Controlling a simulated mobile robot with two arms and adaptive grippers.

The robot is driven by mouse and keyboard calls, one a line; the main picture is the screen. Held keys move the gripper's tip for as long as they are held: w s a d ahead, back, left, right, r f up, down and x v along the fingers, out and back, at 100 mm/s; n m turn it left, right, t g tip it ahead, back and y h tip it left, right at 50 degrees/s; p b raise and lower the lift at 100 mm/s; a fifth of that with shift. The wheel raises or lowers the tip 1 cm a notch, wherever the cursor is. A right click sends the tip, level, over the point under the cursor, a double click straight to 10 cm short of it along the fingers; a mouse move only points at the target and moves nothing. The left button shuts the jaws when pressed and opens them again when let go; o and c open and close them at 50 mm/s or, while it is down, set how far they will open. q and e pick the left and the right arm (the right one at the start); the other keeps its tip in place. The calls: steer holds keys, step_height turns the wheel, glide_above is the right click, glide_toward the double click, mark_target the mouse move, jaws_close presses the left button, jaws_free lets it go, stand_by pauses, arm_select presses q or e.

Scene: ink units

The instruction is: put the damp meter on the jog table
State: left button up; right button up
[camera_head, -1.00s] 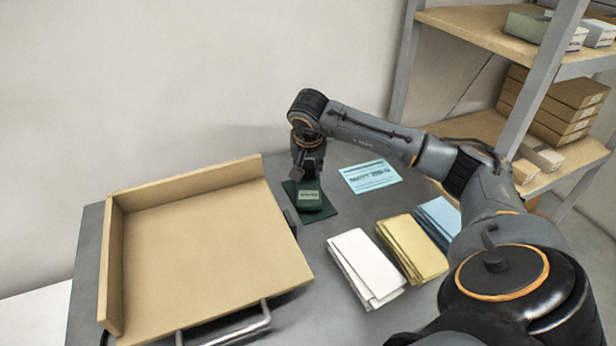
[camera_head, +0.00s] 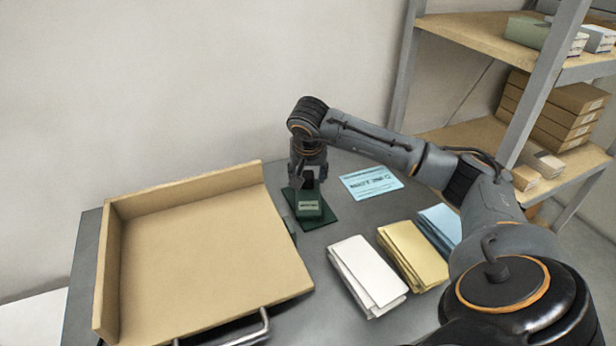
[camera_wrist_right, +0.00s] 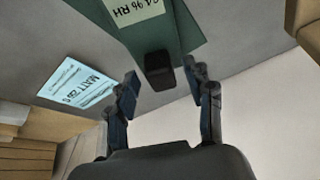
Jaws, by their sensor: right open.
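The damp meter (camera_head: 309,208) is a dark green block with a pale label. It stands on a green mat (camera_head: 328,221) right of the jog table (camera_head: 200,240), a tan tilted tray with raised walls at its left and back. My right gripper (camera_head: 308,178) is open at the meter's far end. In the right wrist view, the meter (camera_wrist_right: 145,36) shows a label reading partly "96 RH", and its black knob-like end lies between the open fingertips (camera_wrist_right: 161,83). I cannot tell whether they touch it. My left gripper is not in view.
A light blue printed card (camera_head: 370,183) lies right of the mat. White (camera_head: 366,272), yellow (camera_head: 412,254) and blue (camera_head: 441,228) paper stacks lie nearer me. A metal handle (camera_head: 240,330) is at the tray's front. Shelves (camera_head: 480,140) with boxes stand at right. The tray is empty.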

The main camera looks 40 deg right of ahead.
mark_target(308, 200)
steer(key=v, duration=1.1)
steer(key=shift+r, duration=0.1)
